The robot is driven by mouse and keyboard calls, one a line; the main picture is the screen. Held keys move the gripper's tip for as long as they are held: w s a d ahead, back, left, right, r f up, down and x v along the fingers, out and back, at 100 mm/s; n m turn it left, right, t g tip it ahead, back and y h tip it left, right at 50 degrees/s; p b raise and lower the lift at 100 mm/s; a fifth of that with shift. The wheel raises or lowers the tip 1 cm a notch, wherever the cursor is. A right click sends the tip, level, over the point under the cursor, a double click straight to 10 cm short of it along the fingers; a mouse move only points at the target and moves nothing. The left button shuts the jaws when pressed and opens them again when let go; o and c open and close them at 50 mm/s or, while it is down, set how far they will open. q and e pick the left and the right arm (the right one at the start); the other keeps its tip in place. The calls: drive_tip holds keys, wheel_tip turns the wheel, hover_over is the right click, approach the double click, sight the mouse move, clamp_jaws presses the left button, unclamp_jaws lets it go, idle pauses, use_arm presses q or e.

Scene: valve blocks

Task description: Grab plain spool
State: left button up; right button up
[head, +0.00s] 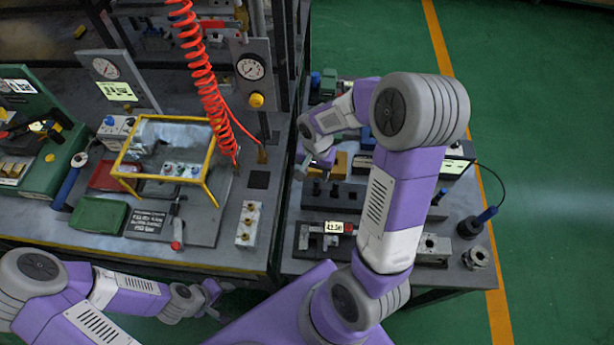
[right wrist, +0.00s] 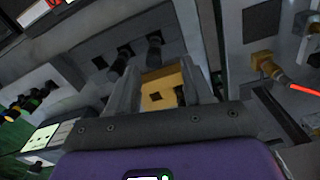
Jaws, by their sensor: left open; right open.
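Several dark spool-like pieces (right wrist: 155,48) stand in a row along a grey block (right wrist: 90,40) in the right wrist view. I cannot tell which one is the plain spool. In the head view, dark pieces (head: 317,188) show at the left end of the grey rack on the right bench. A yellow block (right wrist: 160,92) with a dark square hole lies between or behind my right fingers; it also shows in the head view (head: 341,166). My right gripper (right wrist: 161,70) is open, over the rack, with no visible grasp. My left gripper (head: 214,297) is open and empty, low in front of the left bench.
A yellow-framed clear box (head: 165,148) stands on the left bench. A red coiled hose (head: 200,70) hangs beside it. A grey fixture (head: 325,238) lies at the right bench's front, with a metal ring (head: 476,258) and blue-handled tool (head: 478,221) at its right.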

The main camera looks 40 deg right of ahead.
sight(316, 185)
drive_tip(key=f, duration=0.4)
drive_tip(key=s+f+b, duration=0.1)
drive_tip(key=f, duration=0.1)
drive_tip(key=shift+f, duration=0.35)
drive_tip(key=shift+w+r, duration=0.1)
clamp_jaws()
